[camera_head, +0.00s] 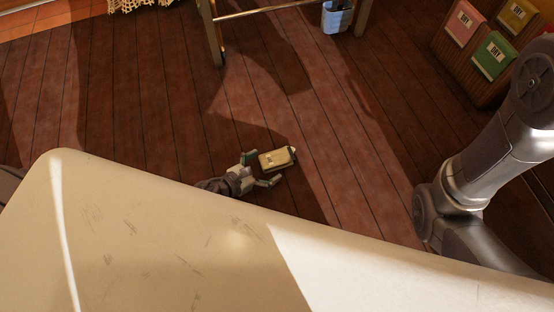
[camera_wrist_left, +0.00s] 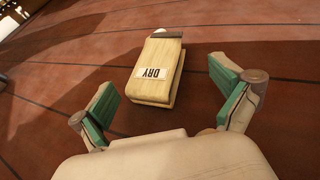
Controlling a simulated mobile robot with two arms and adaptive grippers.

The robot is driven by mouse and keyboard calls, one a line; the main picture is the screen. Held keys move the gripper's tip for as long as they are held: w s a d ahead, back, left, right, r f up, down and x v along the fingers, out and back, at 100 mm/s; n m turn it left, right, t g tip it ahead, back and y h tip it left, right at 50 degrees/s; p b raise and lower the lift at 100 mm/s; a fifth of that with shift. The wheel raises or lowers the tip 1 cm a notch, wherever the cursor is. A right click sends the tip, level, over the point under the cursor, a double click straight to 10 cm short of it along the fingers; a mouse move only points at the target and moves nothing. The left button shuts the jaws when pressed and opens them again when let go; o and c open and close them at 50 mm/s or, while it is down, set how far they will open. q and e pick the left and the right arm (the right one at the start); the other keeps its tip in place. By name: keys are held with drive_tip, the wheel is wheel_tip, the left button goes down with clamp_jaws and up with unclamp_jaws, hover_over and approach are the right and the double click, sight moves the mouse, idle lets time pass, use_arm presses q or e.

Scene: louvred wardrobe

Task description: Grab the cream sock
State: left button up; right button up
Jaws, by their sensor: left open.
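No sock shape shows in either view. My left gripper (camera_head: 261,169) is open, with green-padded fingers. The cream thing lies ahead of and between the spread fingers, with gaps at its sides in the left wrist view. My right arm shows at the right, but its gripper is out of view.
Pink (camera_head: 460,24), green (camera_head: 494,55) and yellow (camera_head: 517,15) pieces labelled "DRY" are on a wooden holder at the upper right. A wooden frame (camera_head: 211,35) with a blue container (camera_head: 338,17) stands at the top. The floor around the cream thing is clear.

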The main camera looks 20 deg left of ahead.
sight(276, 158)
use_arm(q)
drive_tip(key=x, duration=0.3)
drive_tip(key=b+x, duration=0.1)
drive_tip(key=shift+w+r, duration=0.2)
drive_tip(key=shift+w, duration=0.2)
drive_tip(key=shift+c, duration=0.3)
drive_tip(key=shift+s, duration=0.1)
drive_tip(key=c, duration=1.4)
